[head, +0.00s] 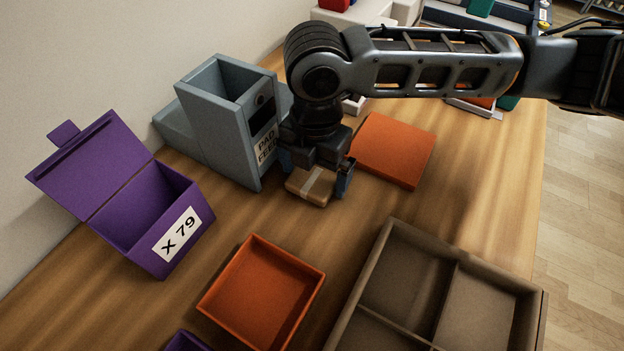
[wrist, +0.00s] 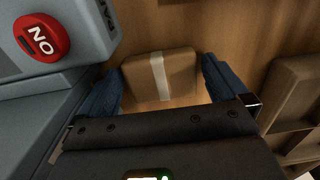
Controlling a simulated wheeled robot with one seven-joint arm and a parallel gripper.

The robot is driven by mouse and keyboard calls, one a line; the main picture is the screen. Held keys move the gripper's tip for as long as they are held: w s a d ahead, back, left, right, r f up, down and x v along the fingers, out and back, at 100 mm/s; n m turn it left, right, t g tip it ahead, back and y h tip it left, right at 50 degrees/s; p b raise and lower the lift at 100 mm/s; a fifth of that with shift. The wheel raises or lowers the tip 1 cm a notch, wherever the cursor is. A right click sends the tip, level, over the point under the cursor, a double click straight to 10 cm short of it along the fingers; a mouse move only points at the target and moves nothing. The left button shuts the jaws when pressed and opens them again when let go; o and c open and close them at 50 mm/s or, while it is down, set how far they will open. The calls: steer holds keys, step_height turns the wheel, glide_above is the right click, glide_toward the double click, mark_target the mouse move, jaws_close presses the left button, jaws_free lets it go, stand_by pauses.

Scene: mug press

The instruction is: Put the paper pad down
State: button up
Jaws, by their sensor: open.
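The paper pad (head: 312,186) is a small tan block with a pale band around it. It lies on the wooden table just in front of the grey pad feed box (head: 216,125). My gripper (head: 318,180) points down over the pad, with one blue finger on each side of it. In the wrist view the pad (wrist: 160,76) sits between the spread fingers of my gripper (wrist: 164,84). The jaws are open. I cannot tell whether a finger touches the pad.
A purple lidded box marked X 79 (head: 178,236) stands at the left. An orange tray (head: 268,240) is in front, and a brown divided tray (head: 452,255) is at the front right. An orange flat block (head: 394,149) lies right of my gripper. Bare table lies between them.

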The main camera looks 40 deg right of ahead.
steer(key=shift+c, duration=0.2)
steer(key=c, duration=0.9)
steer(key=shift+r, duration=0.15)
